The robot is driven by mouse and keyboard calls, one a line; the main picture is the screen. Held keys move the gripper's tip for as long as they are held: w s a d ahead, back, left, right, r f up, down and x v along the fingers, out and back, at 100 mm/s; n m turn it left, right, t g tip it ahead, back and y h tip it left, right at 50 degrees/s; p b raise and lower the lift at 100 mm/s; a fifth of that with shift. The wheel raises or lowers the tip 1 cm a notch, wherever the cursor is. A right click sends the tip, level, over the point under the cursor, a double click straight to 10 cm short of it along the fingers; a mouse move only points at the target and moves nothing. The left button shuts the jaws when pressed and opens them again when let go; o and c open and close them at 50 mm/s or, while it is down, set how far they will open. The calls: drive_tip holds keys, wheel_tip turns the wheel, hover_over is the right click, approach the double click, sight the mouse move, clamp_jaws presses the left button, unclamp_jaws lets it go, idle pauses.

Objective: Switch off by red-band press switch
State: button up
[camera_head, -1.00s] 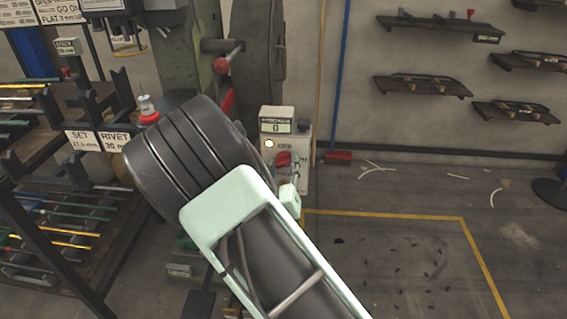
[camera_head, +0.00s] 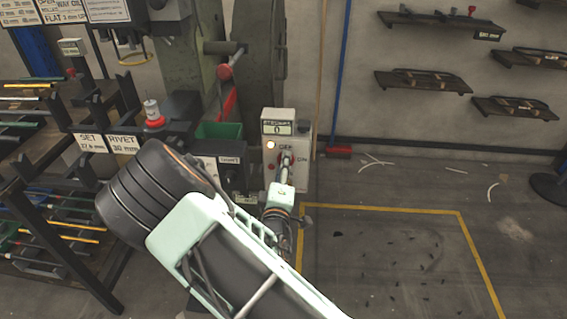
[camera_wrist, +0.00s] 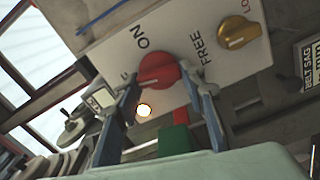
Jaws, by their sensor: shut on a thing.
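The switch box (camera_head: 298,130) is pale grey, beside the green press, with OFF and ON labels, a counter reading 0 and a lit lamp (camera_head: 270,145). Its red rotary switch (camera_wrist: 157,68) fills the gap between my fingers in the wrist view. In the head view the switch is mostly hidden behind my gripper (camera_head: 286,163). My gripper is shut on the red switch, one finger on each side. ON and FREE labels show near it in the wrist view. The green press (camera_head: 185,60) carries a red band (camera_head: 228,103).
A yellow knob (camera_wrist: 237,32) sits on a pale panel near the switch. Racks with rods (camera_head: 60,235) stand at left. The floor at right inside yellow lines (camera_head: 380,208) is mostly clear.

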drive_tip(key=shift+n+p, duration=0.45)
drive_tip(key=shift+n, duration=0.75)
drive_tip(key=shift+f, duration=0.1)
drive_tip(key=o, duration=1.2)
drive_tip(key=shift+c, duration=0.2)
drive_tip(key=shift+s, duration=0.15)
drive_tip(key=s, duration=1.1)
drive_tip(key=shift+s+a, duration=0.2)
drive_tip(key=shift+s, duration=0.2)
